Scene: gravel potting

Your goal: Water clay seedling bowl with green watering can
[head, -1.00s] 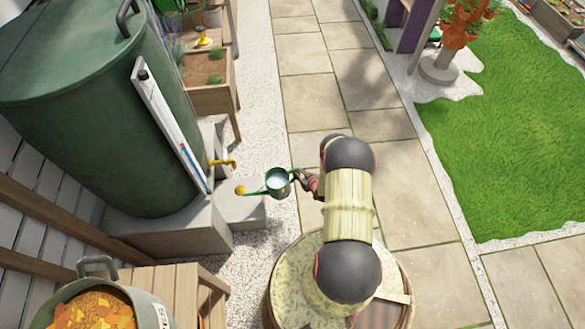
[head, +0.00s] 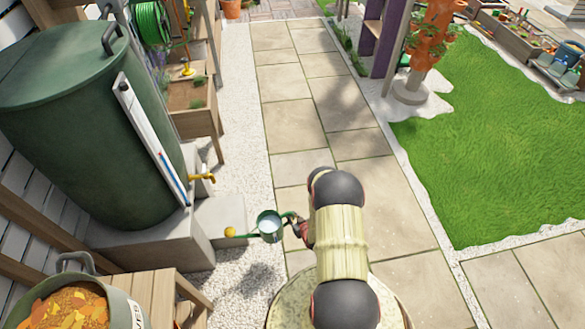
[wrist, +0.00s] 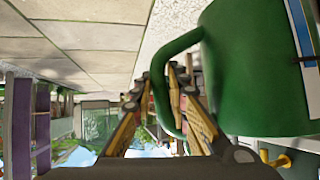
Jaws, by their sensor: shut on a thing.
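The green watering can (head: 269,226) hangs in the air right of the concrete step, with its yellow rose (head: 230,232) pointing left. Its open top shows pale water inside. My gripper (head: 293,219) is at its right side, shut on the handle. In the wrist view the can's green body (wrist: 255,75) fills the upper right, and the fingers (wrist: 168,88) close around its handle loop. The can looks about upright. I cannot make out a clay seedling bowl in either view.
A large green water barrel (head: 85,120) with a yellow tap (head: 203,178) stands at left on a concrete plinth (head: 165,245). A wooden planter (head: 195,120) stands behind it. A pot of orange scraps (head: 70,305) is at lower left. The paved path (head: 290,85) ahead is clear.

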